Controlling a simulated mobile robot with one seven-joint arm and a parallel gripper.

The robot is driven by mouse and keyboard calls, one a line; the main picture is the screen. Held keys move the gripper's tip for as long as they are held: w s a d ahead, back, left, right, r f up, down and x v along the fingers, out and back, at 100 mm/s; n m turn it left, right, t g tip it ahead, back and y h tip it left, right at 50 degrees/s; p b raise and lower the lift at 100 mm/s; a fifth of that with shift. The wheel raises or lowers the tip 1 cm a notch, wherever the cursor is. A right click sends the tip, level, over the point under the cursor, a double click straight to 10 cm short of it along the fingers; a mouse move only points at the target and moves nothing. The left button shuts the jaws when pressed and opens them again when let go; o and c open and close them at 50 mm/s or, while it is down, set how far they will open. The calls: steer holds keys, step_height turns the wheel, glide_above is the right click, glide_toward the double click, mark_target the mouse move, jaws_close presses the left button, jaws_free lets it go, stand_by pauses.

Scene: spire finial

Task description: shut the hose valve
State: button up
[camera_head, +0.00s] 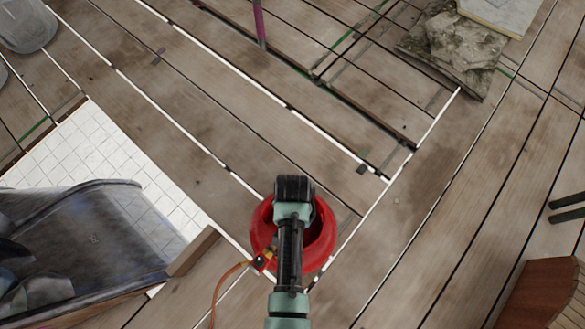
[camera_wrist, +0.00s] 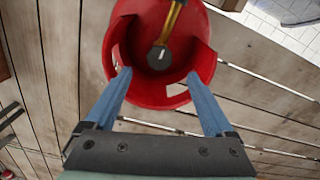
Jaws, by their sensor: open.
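The hose valve shows in the wrist view as a round grey knob (camera_wrist: 160,58) with a pale mark, inside the collar of a red cylinder (camera_wrist: 128,45). A yellow-orange hose (camera_wrist: 173,22) runs from it towards the top edge. My gripper (camera_wrist: 158,74) is open and empty, its two blue fingers spread. The fingertips appear below and to either side of the knob, overlapping the collar in the picture; I cannot tell whether they touch it. In the head view my arm covers much of the red cylinder (camera_head: 260,225); brass fittings (camera_head: 262,260) and the orange hose (camera_head: 221,289) show at its left.
The cylinder stands on a wooden plank floor (camera_head: 200,130) with pale gaps. White tiles (camera_head: 110,150) and a dark tray-like object (camera_head: 85,250) lie at the left. Rough stone (camera_head: 462,42) is at the upper right, a wooden piece (camera_head: 545,292) at the lower right. Planks right of the cylinder are clear.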

step_height(320, 180, up, 5)
steer(key=shift+r+p, duration=0.15)
steer(key=shift+p, duration=0.25)
stand_by(0.3)
